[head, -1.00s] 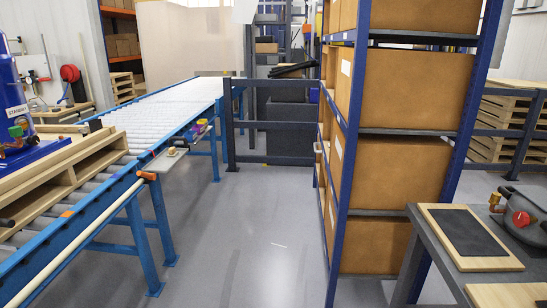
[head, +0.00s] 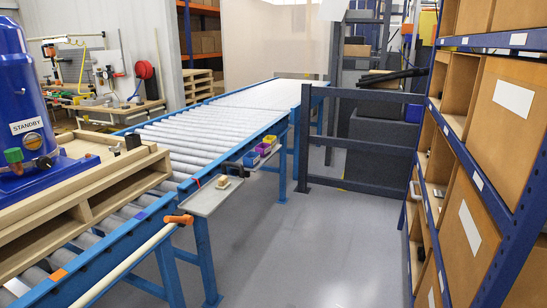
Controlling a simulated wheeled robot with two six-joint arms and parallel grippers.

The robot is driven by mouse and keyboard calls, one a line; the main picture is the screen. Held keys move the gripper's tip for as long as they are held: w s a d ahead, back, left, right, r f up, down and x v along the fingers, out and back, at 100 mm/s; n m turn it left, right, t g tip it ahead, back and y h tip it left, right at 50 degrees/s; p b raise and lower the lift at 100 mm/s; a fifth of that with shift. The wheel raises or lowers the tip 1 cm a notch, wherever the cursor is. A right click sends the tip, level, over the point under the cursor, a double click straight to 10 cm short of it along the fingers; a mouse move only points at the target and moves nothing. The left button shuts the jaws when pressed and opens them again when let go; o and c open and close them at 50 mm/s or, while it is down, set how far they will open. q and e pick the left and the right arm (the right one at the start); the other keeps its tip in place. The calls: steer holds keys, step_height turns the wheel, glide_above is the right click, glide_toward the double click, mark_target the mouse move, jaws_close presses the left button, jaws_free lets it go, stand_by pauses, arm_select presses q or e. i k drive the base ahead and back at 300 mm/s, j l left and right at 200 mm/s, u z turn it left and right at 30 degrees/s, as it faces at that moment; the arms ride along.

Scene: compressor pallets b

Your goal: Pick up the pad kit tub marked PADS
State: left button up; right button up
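I cannot make out any tub marked PADS. Small coloured bins sit on a side shelf of the roller conveyor: a blue bin (head: 251,158), a red-purple bin (head: 263,149) and a yellow bin (head: 271,140). They are too small to read any marking on them. Neither of my grippers shows in the head view.
The roller conveyor (head: 205,134) runs along the left, carrying a wooden pallet (head: 95,207) with a blue compressor (head: 22,110) marked STANDBY. A small metal tray (head: 212,196) juts from its side. A blue-framed shelf rack (head: 505,235) stands right. The grey floor between is clear.

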mark_target(263, 150)
steer(key=i+u, duration=0.15)
steer(key=i, duration=0.3)
steer(key=i+u, duration=0.15)
steer(key=i, duration=0.3)
steer(key=i+l+u, duration=0.2)
steer(key=i, duration=0.2)
steer(key=i+l+u, duration=0.15)
steer(key=i, duration=0.3)
